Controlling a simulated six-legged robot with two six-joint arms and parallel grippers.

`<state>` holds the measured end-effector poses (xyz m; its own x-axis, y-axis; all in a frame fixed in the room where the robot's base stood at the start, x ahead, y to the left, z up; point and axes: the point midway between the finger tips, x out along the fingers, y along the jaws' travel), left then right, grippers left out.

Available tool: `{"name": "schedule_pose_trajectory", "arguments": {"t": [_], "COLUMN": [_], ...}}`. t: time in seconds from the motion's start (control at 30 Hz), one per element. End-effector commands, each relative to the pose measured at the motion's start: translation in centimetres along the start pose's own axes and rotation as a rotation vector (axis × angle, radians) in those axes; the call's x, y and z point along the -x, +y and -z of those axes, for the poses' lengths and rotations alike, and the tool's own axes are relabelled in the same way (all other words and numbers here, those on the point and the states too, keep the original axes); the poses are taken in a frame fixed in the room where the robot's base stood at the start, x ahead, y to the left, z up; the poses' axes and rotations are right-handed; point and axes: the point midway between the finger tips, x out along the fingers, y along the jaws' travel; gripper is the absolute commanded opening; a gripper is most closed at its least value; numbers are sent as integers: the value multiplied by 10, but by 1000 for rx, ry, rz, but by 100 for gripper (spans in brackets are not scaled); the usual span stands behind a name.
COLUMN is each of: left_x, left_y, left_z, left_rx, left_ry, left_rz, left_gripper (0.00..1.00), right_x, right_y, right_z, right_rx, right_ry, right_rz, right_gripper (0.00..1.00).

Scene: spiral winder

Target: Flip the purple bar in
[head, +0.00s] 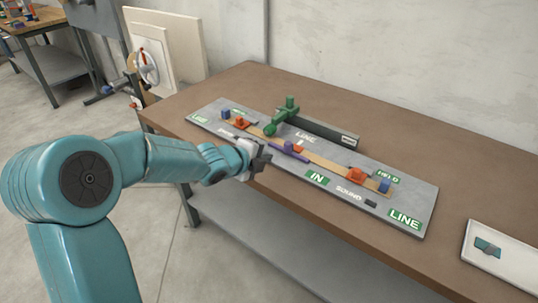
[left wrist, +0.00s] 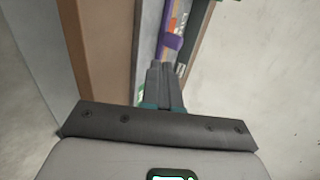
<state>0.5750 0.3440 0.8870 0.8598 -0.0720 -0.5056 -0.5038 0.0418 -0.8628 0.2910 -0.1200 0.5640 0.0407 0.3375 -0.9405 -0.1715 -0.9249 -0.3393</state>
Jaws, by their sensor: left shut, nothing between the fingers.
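The purple bar (head: 288,153) lies along the front side of a tan strip (head: 325,163) in the middle of the grey board. A purple block (head: 292,146) is close beside it. In the left wrist view, a purple piece (left wrist: 172,42) shows just beyond the fingertips; I cannot tell there where bar and block divide. My left gripper (head: 264,158) is shut and empty, over the board's front edge, just left of the bar. Its closed fingers also show in the left wrist view (left wrist: 160,68). I cannot tell whether they touch the bar. My right gripper is not in view.
A white tray (head: 490,268) lies at the right on the brown table (head: 440,150). The table's back right is clear.

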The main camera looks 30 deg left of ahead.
Motion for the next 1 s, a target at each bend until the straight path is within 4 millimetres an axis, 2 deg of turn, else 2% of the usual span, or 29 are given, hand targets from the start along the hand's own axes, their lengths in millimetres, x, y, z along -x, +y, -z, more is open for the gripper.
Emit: {"name": "schedule_pose_trajectory", "arguments": {"t": [0.1,0.33,1.0], "left_x": [24,51,56], "left_y": [-3,0,4], "left_z": [-1,-1,1], "left_rx": [0,1,10], "left_ry": [-3,-2,2], "left_rz": [0,0,-5], "left_gripper": [0,0,0], "right_x": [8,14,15], "right_y": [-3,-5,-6], "right_z": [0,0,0], "right_rx": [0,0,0], "right_ry": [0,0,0], "right_rz": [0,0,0], "right_gripper": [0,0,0]}}
